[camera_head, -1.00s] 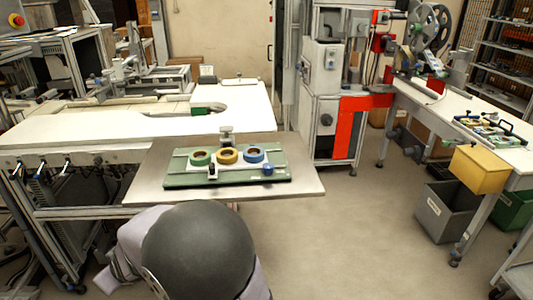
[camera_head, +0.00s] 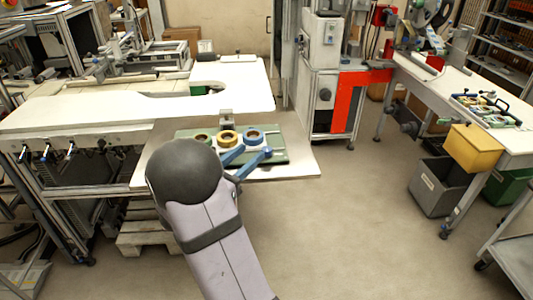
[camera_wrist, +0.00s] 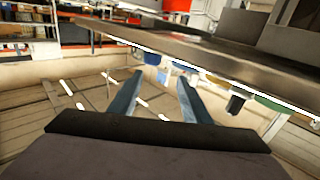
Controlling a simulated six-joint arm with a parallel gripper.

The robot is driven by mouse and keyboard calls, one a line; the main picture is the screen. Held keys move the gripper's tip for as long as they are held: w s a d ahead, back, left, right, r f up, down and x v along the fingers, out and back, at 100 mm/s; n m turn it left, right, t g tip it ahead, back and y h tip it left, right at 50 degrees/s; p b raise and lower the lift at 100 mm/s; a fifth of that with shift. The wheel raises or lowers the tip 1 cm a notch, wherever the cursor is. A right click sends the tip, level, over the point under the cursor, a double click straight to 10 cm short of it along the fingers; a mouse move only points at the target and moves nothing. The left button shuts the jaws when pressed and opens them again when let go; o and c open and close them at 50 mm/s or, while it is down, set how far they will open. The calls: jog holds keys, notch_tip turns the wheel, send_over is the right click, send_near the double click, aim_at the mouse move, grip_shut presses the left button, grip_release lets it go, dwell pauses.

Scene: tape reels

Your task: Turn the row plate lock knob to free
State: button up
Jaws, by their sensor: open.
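Contact with the knob cannot be told. In the wrist view my gripper (camera_wrist: 161,77) also shows its two fingers apart with nothing clearly held. My arm hides the plate's front left.
A metal block (camera_head: 226,117) stands behind the reels. The white worktable (camera_head: 150,108) extends behind and left of the shelf. To the right is open floor (camera_head: 360,215), then a bench with a yellow box (camera_head: 473,147).

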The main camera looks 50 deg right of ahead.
aim_at(267, 148)
jog(key=shift+s+f+m+g, duration=0.4)
jog(key=shift+s+f+m, duration=0.1)
jog(key=shift+s+f, duration=0.2)
jog(key=shift+d+p, duration=0.6)
jog(key=shift+d, duration=3.05)
jog(key=c, duration=1.1)
jog(key=shift+o, duration=0.2)
